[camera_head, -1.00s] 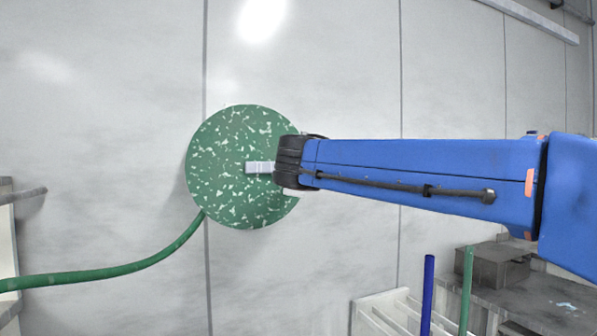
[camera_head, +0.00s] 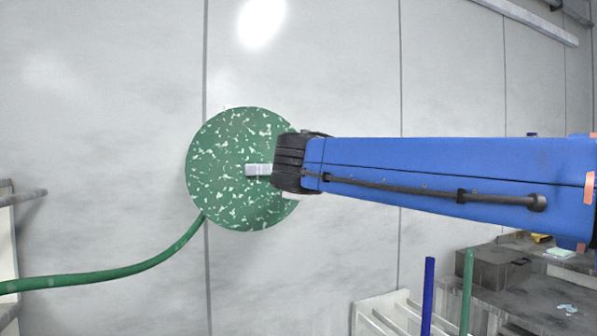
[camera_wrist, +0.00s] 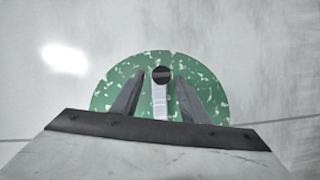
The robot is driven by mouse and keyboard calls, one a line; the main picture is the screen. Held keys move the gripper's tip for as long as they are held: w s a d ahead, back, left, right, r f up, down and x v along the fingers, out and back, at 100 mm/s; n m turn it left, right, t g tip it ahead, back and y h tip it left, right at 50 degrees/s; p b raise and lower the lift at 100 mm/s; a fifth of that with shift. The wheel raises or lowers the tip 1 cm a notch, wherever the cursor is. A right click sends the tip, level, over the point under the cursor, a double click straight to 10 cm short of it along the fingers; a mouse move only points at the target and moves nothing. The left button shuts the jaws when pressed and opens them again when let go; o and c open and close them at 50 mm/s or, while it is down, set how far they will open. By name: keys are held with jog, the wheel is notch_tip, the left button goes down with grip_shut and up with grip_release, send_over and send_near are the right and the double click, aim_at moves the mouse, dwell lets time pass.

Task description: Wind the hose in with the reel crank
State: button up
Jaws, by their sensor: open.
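The hose reel (camera_head: 225,165) is a round green disc with pale flecks, mounted on the wall. Its crank (camera_head: 257,170) is a short pale bar at the middle of the disc, partly hidden by my wrist in the head view. In the wrist view the crank arm (camera_wrist: 160,104) ends in a dark round knob (camera_wrist: 161,74). My gripper (camera_wrist: 158,88) is open, with one finger on each side of the crank and a gap to each. The green hose (camera_head: 120,270) hangs from the reel's lower left edge and runs off to the left.
A pale rack (camera_head: 385,312) with a blue pole (camera_head: 428,295) and a green pole (camera_head: 466,290) stands at the lower right. A dark box (camera_head: 490,268) sits on a grey bench behind. The wall around the reel is clear.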

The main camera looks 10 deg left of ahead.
jog(key=s+d+r, duration=0.1)
jog(key=s+d, duration=0.1)
jog(key=s, duration=1.1)
jog(key=shift+s+d, duration=0.1)
jog(key=s+d+f+m+g+h, duration=0.1)
jog(key=d+f+m+g+h, duration=0.2)
jog(key=d+f, duration=0.95)
jog(key=d+f+m+g+h, duration=0.25)
jog(key=d+f+m, duration=0.25)
jog(key=d+f, duration=0.7)
jog(key=s+d+f+m+g+y, duration=0.1)
jog(key=s+d+f+m+g, duration=0.2)
jog(key=s+f, duration=0.7)
jog(key=s+d+f+m+g+y, duration=0.2)
jog(key=s+d+f+m, duration=0.4)
jog(key=s+d+f, duration=0.4)
notch_tip(320, 180, down, 3)
jog(key=shift+s+d+r+m+g, duration=0.2)
jog(key=shift+d+m+g, duration=0.3)
jog(key=shift+g, duration=0.35)
